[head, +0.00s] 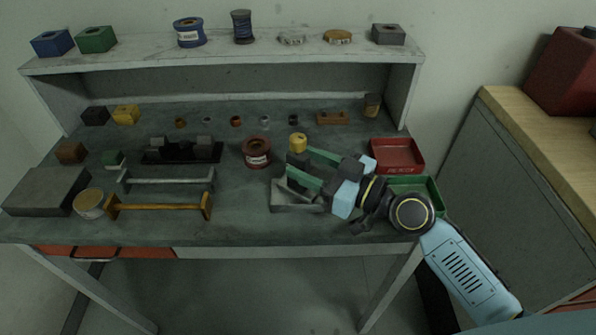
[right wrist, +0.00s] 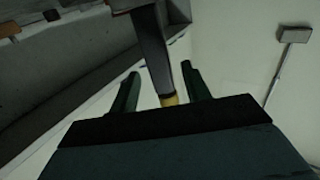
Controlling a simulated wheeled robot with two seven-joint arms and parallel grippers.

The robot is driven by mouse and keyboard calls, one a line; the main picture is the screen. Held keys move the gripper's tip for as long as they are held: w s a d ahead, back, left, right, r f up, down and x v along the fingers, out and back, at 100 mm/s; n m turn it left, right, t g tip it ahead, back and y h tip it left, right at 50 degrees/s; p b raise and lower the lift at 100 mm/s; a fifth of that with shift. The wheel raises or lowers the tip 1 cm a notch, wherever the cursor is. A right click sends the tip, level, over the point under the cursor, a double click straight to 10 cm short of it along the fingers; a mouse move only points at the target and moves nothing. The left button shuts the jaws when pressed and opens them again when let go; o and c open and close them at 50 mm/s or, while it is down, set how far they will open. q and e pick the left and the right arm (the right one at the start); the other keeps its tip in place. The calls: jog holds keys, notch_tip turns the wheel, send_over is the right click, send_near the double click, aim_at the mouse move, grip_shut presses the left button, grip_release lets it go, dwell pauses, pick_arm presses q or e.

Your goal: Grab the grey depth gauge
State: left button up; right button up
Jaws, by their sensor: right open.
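My right gripper (head: 299,164) is over the middle right of the workbench, its two green fingers apart and pointing left. In the right wrist view a tapered grey piece with a yellow end (right wrist: 155,60) shows between the open fingers (right wrist: 160,85); I cannot tell whether they touch it. A light grey object (head: 289,198) lies below the fingers on the bench, partly hidden by the gripper. I cannot tell for sure which of these is the grey depth gauge. A yellow round piece (head: 298,143) shows just beyond the fingertips. My left gripper is not in view.
A red tray (head: 397,155) and a green tray (head: 430,187) are at the right, the green one partly behind my arm. A brown spool (head: 257,153) stands left of the gripper. A raised shelf (head: 240,48) runs along the back.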

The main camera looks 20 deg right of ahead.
aim_at(290, 157)
jog(key=p+x, duration=0.1)
jog(key=x, duration=0.3)
jog(key=shift+w+a+r, duration=0.1)
jog(key=shift+a, duration=0.1)
grip_shut()
